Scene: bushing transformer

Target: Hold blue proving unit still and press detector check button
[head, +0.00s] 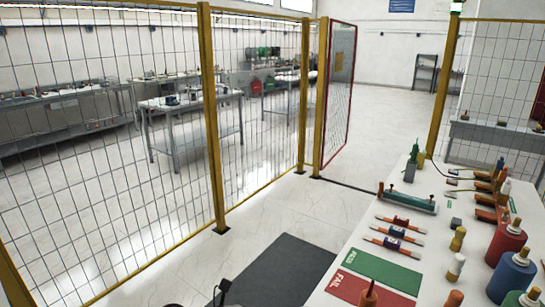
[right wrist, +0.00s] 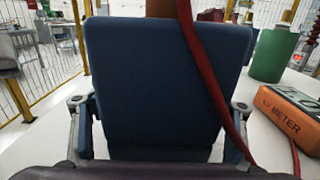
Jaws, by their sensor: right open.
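In the right wrist view a large dark blue box-like body, which looks like the blue proving unit (right wrist: 165,75), fills the middle. My right gripper (right wrist: 160,108) is open, with one finger at each side of the blue body; I cannot tell whether the fingers touch it. A dark red cable (right wrist: 207,70) runs down in front of the body. No check button shows on the visible face, and I cannot make out the detector. In the head view a small dark shape (head: 224,288) at the bottom edge may be part of my left gripper; its jaws are not clear.
An orange meter (right wrist: 290,118) and a green cylinder (right wrist: 272,55) stand right of the blue body. The white table (head: 340,257) carries a green PASS mat (head: 383,268), a red FAIL mat (head: 345,286) and several bushings. Yellow-framed mesh fence (head: 213,120) stands at the left.

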